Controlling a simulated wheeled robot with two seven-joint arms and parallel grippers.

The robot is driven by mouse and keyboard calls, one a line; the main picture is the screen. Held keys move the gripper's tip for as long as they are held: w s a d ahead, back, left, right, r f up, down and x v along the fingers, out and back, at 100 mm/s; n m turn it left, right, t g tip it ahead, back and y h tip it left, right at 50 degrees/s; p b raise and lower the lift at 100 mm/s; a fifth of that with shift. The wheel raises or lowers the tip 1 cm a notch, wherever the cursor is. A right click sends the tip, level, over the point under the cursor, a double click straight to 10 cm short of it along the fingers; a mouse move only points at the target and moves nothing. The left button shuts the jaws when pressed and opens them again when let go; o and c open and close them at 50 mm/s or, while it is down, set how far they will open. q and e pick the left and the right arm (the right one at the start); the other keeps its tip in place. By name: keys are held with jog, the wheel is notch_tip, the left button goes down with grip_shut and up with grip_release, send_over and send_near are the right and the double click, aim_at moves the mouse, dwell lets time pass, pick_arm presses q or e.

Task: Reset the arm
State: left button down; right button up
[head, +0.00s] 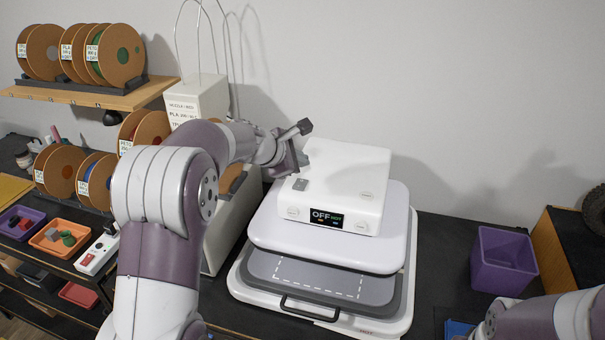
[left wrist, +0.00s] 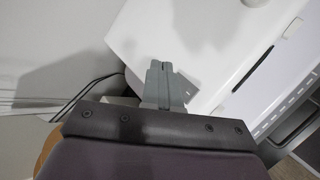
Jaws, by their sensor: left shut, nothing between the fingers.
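My left gripper (head: 303,163) is at the back left corner of the white heat press head (head: 345,170), partly hidden by its own wrist. In the left wrist view its fingers (left wrist: 160,68) are together and empty, with the press's white top behind them; I cannot tell whether they touch it. The press display (head: 326,217) reads OFF. The head and its plate sit raised over the grey lower pad (head: 320,282), which has a dashed outline. My right arm shows only at the bottom right; its gripper is not in view.
A black handle (head: 308,308) sticks out at the press's front. A purple bin (head: 503,260) stands to the right. A tall white spool box (head: 198,98), spools (head: 60,170) and small trays (head: 60,235) are at the left.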

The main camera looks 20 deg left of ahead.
pick_arm(q)
notch_tip(320, 180, up, 3)
jog(key=shift+s+f+p, duration=0.15)
jog(key=shift+f+p, duration=0.05)
jog(key=shift+p, duration=0.55)
jog(key=shift+f, duration=0.1)
jog(key=s+f+m+g+y+b, duration=0.1)
jog(key=s+f+m+g, duration=0.1)
jog(key=s+f+m, duration=0.4)
jog(key=s+f+m+g+y+b, duration=0.1)
jog(key=s+f+m, duration=0.6)
jog(key=s, duration=0.9)
jog(key=s+f+m+g+y+b, duration=0.2)
jog(key=s+f+m+g, duration=0.3)
jog(key=s, duration=0.6)
notch_tip(320, 180, down, 2)
jog(key=m+b, duration=0.1)
jog(key=m, duration=0.2)
jog(key=shift+s+d+m, duration=0.25)
jog(key=shift+s+m, duration=0.05)
